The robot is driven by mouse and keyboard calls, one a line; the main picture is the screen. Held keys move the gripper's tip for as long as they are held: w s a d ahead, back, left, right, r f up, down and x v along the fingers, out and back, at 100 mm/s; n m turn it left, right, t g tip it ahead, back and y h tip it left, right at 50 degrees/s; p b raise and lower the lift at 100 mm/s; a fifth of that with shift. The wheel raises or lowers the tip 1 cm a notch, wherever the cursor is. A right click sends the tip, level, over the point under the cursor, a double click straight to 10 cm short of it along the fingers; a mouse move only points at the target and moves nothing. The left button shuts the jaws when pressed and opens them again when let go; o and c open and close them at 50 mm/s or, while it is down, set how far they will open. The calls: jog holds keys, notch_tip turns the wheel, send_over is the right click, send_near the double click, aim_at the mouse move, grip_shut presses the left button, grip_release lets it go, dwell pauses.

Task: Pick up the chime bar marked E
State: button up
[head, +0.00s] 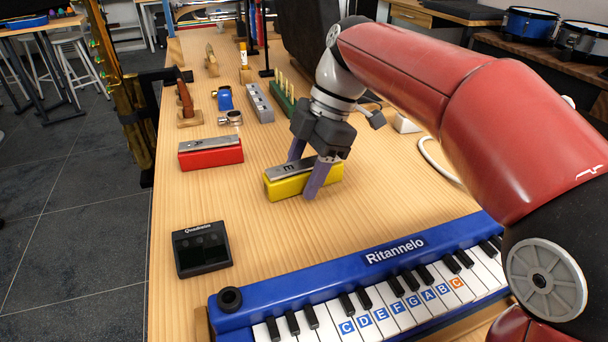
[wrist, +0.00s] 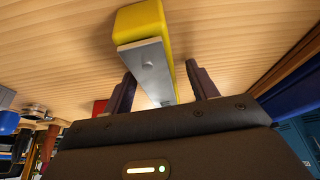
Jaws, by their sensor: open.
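The yellow chime bar (head: 285,187) lies on the wooden table, with a grey metal plate on top that bears a dark letter, seemingly E. My gripper (head: 310,178) is open over the right part of this bar, one finger on its near side and one on its far side. In the wrist view the yellow bar (wrist: 142,22) runs between the two spread fingers of my gripper (wrist: 162,85). I cannot tell whether the fingers touch it.
A red chime bar (head: 212,156) lies to the left. A blue keyboard (head: 390,250) lies in front, and a black Quadnelm box (head: 201,250) at the front left. Several small instruments stand farther back, including a grey block (head: 258,102). The table between the bars and keyboard is clear.

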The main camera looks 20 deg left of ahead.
jog(key=c, duration=1.1)
jog(key=shift+r, duration=0.1)
jog(key=shift+c, duration=0.2)
